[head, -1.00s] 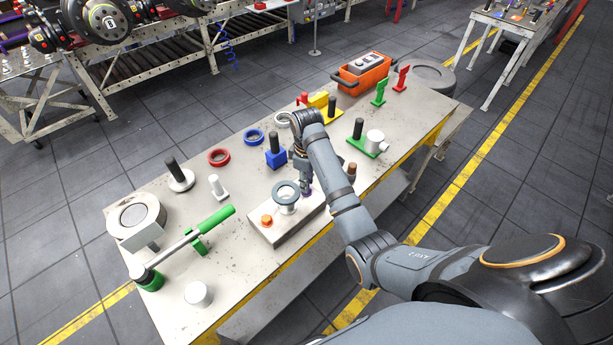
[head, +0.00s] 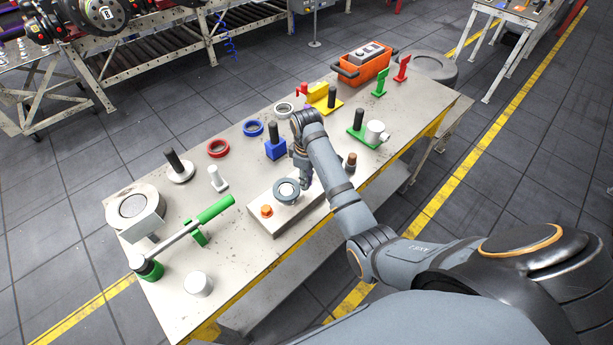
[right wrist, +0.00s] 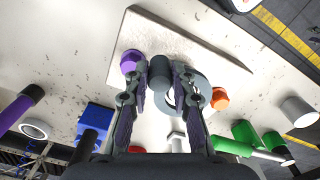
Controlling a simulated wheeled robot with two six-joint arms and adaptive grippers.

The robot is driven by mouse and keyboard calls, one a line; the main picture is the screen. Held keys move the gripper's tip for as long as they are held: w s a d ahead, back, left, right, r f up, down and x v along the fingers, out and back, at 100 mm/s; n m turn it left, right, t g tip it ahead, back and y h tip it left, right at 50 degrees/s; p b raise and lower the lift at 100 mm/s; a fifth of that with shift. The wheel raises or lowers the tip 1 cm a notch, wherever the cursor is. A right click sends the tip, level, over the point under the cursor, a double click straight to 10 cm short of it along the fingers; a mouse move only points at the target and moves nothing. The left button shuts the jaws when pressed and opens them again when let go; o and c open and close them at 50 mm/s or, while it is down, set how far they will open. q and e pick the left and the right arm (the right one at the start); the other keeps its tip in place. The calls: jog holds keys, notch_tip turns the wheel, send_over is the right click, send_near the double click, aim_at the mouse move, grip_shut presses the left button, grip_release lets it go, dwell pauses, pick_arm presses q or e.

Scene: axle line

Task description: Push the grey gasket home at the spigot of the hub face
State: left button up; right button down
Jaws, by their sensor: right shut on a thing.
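The grey gasket (head: 278,194) is a ring around the pale spigot (head: 287,189) on the slab-like hub face (head: 287,217). The spigot's top shows inside the ring. Whether the gasket touches the hub face all round I cannot tell. In the right wrist view the gasket (right wrist: 205,82) and spigot (right wrist: 172,97) are partly hidden behind a finger. My right gripper (head: 305,184) is low at the gasket's right side, shut on a dark grey part there, which seems to belong to the gasket; it also shows in the right wrist view (right wrist: 163,75). My left gripper is out of view.
An orange bolt head (head: 266,211) and a purple one (right wrist: 131,62) flank the spigot on the hub face. A blue block with a black post (head: 275,149) stands behind. A green-handled lever (head: 213,210) lies left. The table's front edge is near.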

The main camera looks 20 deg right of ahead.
jog(key=shift+f, duration=0.5)
jog(key=shift+f+b, duration=0.3)
jog(key=shift+f, duration=0.6)
jog(key=c, duration=1)
grip_release()
jog(key=shift+c, duration=0.2)
notch_tip(320, 180, up, 8)
jog(key=shift+f, duration=0.25)
